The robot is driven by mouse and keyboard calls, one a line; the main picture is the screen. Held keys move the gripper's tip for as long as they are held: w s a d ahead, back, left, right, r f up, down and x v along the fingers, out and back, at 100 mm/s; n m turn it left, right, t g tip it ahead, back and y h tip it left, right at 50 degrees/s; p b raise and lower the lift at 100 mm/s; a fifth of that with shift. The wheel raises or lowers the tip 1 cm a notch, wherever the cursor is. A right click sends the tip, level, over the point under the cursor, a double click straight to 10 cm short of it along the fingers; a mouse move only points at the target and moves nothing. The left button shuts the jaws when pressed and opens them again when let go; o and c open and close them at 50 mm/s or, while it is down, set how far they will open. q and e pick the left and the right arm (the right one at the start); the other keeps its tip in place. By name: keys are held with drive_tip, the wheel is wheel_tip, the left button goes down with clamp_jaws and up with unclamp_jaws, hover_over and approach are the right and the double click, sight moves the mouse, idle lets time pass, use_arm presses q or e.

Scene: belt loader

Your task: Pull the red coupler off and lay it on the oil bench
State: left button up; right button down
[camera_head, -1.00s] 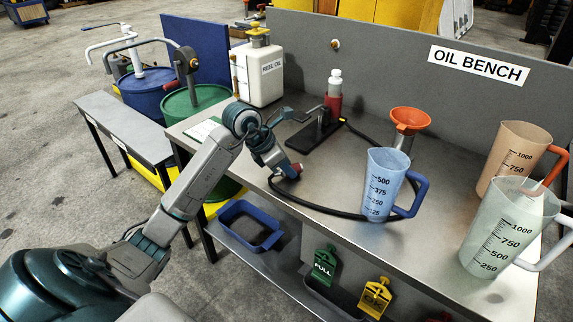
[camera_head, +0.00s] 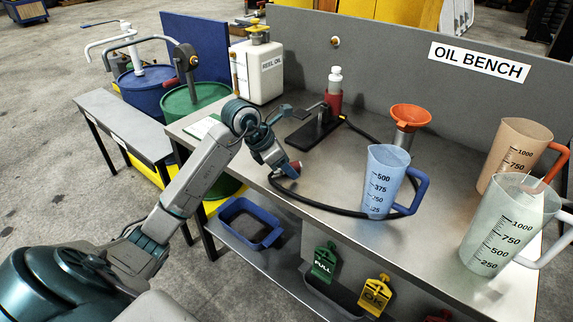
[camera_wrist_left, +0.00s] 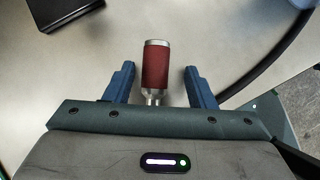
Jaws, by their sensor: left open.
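The red coupler (camera_wrist_left: 156,64), a short red sleeve with silver ends, sits between the fingers of my left gripper (camera_wrist_left: 160,72) in the left wrist view. The fingers are open, with a gap on each side of it. Its near silver end points at the palm. In the head view the red coupler (camera_head: 295,165) shows small beside my left gripper (camera_head: 284,168), low over the front edge of the oil bench (camera_head: 450,235). Whether anything is joined to the coupler is not clear. My right gripper is not in view.
A blue jug (camera_head: 380,185), orange funnel (camera_head: 409,118) and two larger jugs stand to the right.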

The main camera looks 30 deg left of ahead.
use_arm(q)
drive_tip(key=v, duration=1)
drive_tip(key=shift+r+b, duration=0.2)
drive_tip(key=shift+b, duration=0.25)
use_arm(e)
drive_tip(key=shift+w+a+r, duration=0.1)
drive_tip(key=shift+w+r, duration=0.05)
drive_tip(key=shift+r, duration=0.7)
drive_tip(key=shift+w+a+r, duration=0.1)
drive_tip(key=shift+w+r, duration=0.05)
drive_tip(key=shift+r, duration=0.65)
use_arm(q)
drive_tip(key=shift+s, duration=0.1)
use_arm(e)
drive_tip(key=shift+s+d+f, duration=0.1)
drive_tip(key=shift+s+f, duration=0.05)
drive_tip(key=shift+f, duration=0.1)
use_arm(q)
drive_tip(key=shift+a, duration=0.1)
